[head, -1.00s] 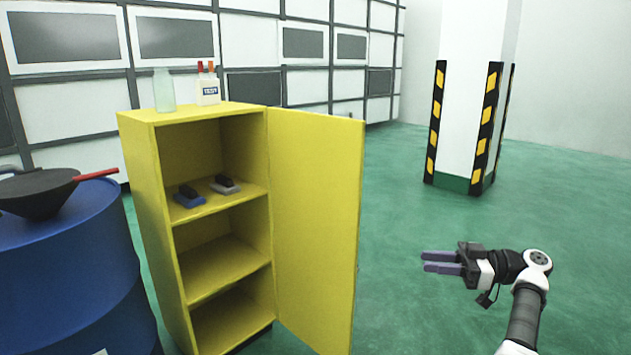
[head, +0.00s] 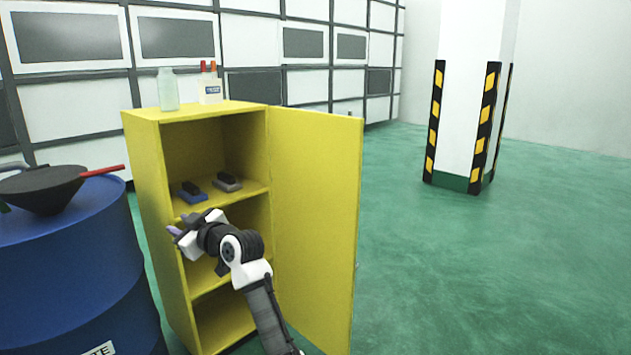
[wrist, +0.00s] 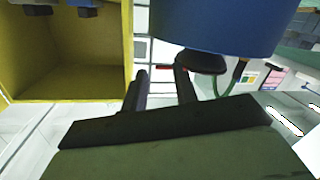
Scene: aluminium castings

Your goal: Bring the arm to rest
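My gripper (head: 178,226) is in front of the yellow cabinet (head: 222,115), at the left edge of its open front, below the top shelf. Its fingers point left toward the blue drum. In the wrist view the two dark fingers (wrist: 160,92) stand apart with nothing between them, so it is open and empty. My arm reaches up from the bottom of the head view and covers part of the middle and lower compartments.
The cabinet door (head: 315,200) stands open on the right. A blue brush (head: 190,195) and a grey brush (head: 228,184) lie on the upper shelf. A bottle (head: 168,90) stands on top. A blue drum (head: 70,270) bears a dark funnel (head: 45,190). Floor at right is clear.

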